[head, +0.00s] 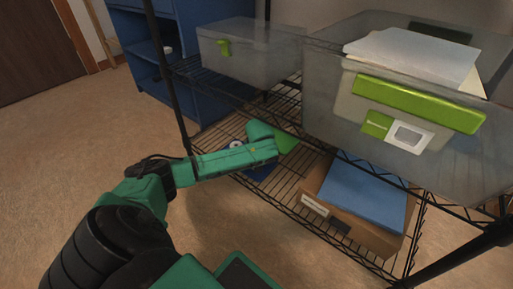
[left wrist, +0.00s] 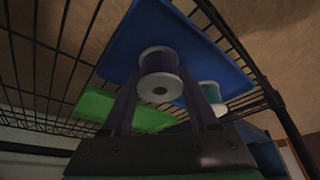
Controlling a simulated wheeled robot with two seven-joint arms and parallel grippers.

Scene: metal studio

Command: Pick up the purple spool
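In the left wrist view, the purple spool (left wrist: 160,66) with pale end discs is on a blue tray (left wrist: 215,48). My left gripper (left wrist: 160,76) is open, with one dark finger on each side of the spool and no clear grip on it. A teal spool (left wrist: 211,93) with a white end is on the same tray, just right of the right finger. In the head view, my left arm reaches onto the lower wire shelf and hides the fingers and the purple spool. Part of the blue tray (head: 262,171) shows below the arm. My right gripper is not in view.
A light green flat item (left wrist: 100,105) lies beside the tray. A cardboard box (head: 314,206) with blue contents (head: 362,190) stands on the lower wire shelf (head: 285,195), right of my arm. Clear bins (head: 250,55) (head: 325,80) sit on the shelf above. The floor at left is clear.

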